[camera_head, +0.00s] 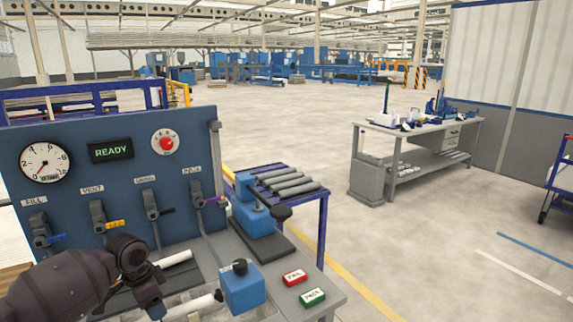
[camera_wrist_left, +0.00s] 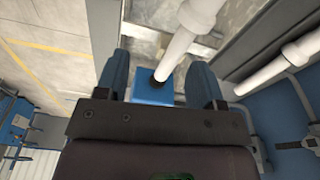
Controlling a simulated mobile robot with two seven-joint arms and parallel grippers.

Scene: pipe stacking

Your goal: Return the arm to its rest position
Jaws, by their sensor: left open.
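My dark left arm comes in from the lower left in the head view, with its gripper (camera_head: 151,298) low over the workbench. In the left wrist view the two blue fingers of this gripper (camera_wrist_left: 160,75) stand apart. A white pipe (camera_wrist_left: 187,32) runs down the picture between them, its narrow end over a blue block (camera_wrist_left: 150,92); I cannot tell how far it is from the fingers. In the head view this white pipe (camera_head: 194,307) points at the blue block (camera_head: 243,291). A second white pipe (camera_head: 175,259) lies behind. My right gripper is not in view.
A blue panel (camera_head: 110,130) with a gauge, a READY display and several valve levers stands behind the bench. A blue fixture (camera_head: 255,218) and red (camera_head: 295,277) and green (camera_head: 312,297) buttons are to the right. Grey pipes (camera_head: 288,183) lie on a stand behind.

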